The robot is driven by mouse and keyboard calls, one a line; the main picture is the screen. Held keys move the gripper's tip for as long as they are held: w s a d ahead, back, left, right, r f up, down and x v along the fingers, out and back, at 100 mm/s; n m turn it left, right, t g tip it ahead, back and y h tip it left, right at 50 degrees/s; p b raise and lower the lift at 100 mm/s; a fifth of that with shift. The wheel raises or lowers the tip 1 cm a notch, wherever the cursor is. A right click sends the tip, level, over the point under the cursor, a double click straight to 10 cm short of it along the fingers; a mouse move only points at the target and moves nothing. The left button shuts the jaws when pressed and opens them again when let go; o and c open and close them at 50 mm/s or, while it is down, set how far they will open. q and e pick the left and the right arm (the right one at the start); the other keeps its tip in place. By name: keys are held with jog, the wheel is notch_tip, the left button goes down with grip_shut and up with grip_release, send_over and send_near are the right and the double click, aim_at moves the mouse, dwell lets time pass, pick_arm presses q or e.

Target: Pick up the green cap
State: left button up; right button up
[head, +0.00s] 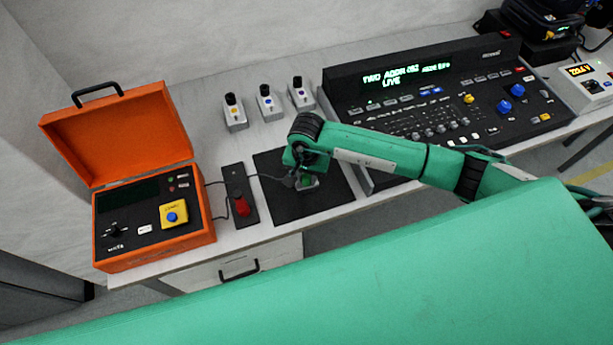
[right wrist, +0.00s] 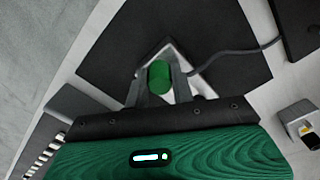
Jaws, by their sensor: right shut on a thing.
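The green cap (right wrist: 159,77) is a small cylinder that shows between the two fingers of my right gripper (right wrist: 160,84) in the right wrist view. The fingers are shut on it. A pale square block lies beneath or just behind the cap on the black mat (right wrist: 215,30); I cannot tell whether the cap touches it. In the head view the green cap (head: 306,181) shows as a small green patch at the tip of my right gripper (head: 304,182), over the black mat (head: 325,205). My left gripper is not in view.
An open orange case (head: 155,260) stands at the left. A black strip with a red knob (head: 242,206) lies beside the mat. Several small switch boxes (head: 267,104) stand behind. A large control console (head: 430,95) fills the right. A dark cable runs to the block.

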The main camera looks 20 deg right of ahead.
jog(key=shift+r, duration=0.1)
notch_tip(320, 180, up, 18)
jog(key=b, duration=0.5)
notch_tip(320, 180, up, 5)
send_over(306, 176)
jog(key=shift+d, duration=0.1)
dwell(1.0)
